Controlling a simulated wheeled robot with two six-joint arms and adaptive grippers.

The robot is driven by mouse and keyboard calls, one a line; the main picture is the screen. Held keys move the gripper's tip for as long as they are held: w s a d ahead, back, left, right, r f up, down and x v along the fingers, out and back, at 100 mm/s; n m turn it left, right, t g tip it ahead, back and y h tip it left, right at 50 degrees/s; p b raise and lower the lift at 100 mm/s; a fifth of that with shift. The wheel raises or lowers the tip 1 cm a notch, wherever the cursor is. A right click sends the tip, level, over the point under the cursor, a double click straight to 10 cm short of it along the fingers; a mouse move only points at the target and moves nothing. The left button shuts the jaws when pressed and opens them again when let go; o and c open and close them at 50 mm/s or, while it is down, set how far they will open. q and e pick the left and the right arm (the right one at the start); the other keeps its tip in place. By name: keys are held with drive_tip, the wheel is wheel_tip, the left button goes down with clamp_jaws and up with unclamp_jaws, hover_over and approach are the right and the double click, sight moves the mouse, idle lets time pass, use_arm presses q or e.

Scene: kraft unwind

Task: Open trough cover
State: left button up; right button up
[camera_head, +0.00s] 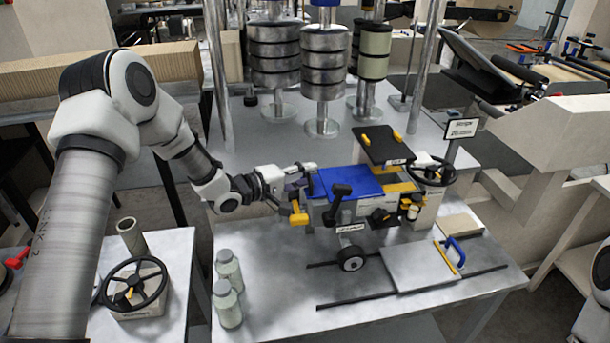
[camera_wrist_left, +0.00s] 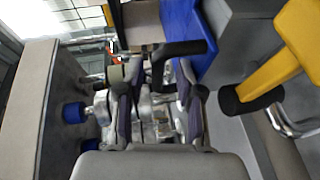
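A blue cover panel (camera_head: 348,181) lies flat over the machine in the middle of the bench, and it shows as a blue edge in the left wrist view (camera_wrist_left: 187,35). A black handle (camera_head: 341,191) stands at its front. I cannot tell for sure that this panel is the trough cover. My left gripper (camera_head: 308,168) is at the panel's left end. In the left wrist view, its fingers (camera_wrist_left: 158,95) are apart with a gap between them. My right gripper is out of view.
A yellow handle (camera_head: 298,216) sits just below my left gripper. A dark panel with yellow grips (camera_head: 385,148) is behind the blue panel. A black handwheel (camera_head: 433,171) is to the right. Jars (camera_head: 228,307) and a sliding plate (camera_head: 419,266) are at the front.

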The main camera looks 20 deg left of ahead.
use_arm(q)
drive_tip(key=v, duration=1.2)
drive_tip(key=shift+s+a, duration=0.15)
drive_tip(key=shift+a, duration=0.2)
